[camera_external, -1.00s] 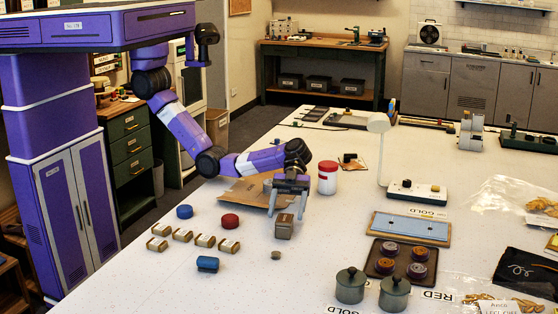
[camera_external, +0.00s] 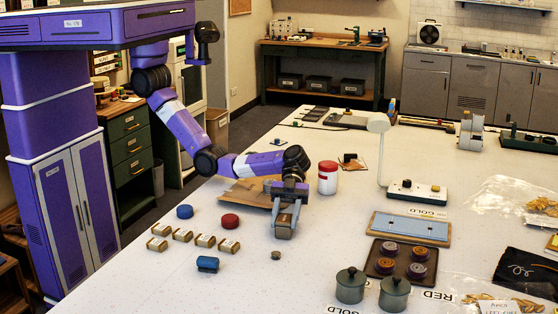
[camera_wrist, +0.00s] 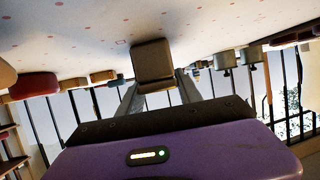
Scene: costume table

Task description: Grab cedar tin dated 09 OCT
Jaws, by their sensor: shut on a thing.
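My gripper (camera_external: 286,222) is low over the table and shut on a small brown box-shaped tin (camera_external: 284,232). In the wrist view the tin (camera_wrist: 153,62) sits between the two fingers of my gripper (camera_wrist: 158,88), with a plain face towards the camera. No date shows on it, and I cannot tell whether it is clear of the table. Several similar brown tins with pale labels (camera_external: 205,241) stand in a group to the left. Their writing is too small to read.
A blue round tin (camera_external: 185,212), a red round tin (camera_external: 230,221), a blue case (camera_external: 207,264) and a small grey disc (camera_external: 276,255) lie nearby. A red-and-white jar (camera_external: 327,178) stands behind. Dark lidded pots (camera_external: 350,286) are at front right. The left front table is clear.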

